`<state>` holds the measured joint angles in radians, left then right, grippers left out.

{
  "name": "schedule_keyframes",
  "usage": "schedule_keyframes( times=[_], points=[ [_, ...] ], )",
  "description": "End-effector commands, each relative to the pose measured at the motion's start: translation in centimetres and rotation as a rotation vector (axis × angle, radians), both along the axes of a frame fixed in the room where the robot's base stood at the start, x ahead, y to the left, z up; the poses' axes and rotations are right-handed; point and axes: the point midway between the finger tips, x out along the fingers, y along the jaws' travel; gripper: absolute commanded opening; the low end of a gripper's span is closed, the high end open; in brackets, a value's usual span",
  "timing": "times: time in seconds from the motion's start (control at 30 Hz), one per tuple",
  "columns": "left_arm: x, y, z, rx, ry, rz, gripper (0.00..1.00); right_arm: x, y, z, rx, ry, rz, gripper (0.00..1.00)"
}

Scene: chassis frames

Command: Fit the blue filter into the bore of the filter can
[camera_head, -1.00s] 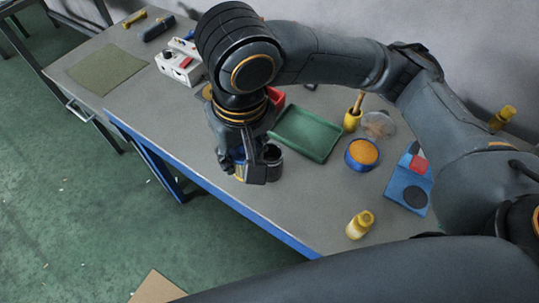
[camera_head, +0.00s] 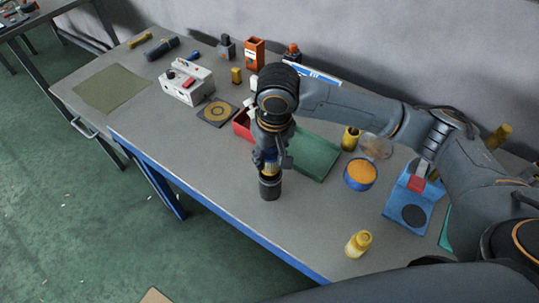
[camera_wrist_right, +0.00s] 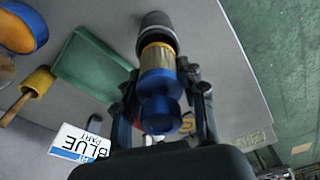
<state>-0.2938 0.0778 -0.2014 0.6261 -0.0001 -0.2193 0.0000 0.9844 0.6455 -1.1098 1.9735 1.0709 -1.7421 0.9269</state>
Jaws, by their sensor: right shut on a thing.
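My right gripper (camera_head: 270,158) points down and is shut on the blue filter (camera_wrist_right: 158,82), which has blue ends and a tan pleated middle. The filter can (camera_head: 270,188) is a dark, upright cylinder on the bench, directly below the gripper. In the right wrist view the filter's far end meets the mouth of the can (camera_wrist_right: 156,20), roughly in line with it. Most of the tan part shows outside the can. Whether the tip is inside the bore or just at the rim, I cannot tell. My left gripper is not in view.
A green tray (camera_head: 316,158) and a red tray (camera_head: 242,126) stand behind the can. A blue bowl with orange contents (camera_head: 360,175), a yellow bottle (camera_head: 358,243) and a blue fixture (camera_head: 410,198) are to the right.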

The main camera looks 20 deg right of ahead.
Motion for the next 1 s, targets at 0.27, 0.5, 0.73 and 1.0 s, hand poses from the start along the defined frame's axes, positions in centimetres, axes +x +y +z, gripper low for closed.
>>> schedule_keyframes(
  times=[0.27,0.5,0.73,1.0],
  points=[
    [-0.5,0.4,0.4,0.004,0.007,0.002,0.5,0.1,0.0,-1.2,0.0,-0.003,-0.002,0.09],
    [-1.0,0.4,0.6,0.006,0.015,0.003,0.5,0.0,0.0,-1.5,0.001,-0.002,-0.003,0.09],
    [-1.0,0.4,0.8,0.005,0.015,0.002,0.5,0.0,0.0,-2.2,0.0,-0.001,-0.002,0.09],
    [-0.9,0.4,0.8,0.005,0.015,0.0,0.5,0.0,0.0,-2.4,0.0,-0.002,-0.001,0.63]
  ],
)
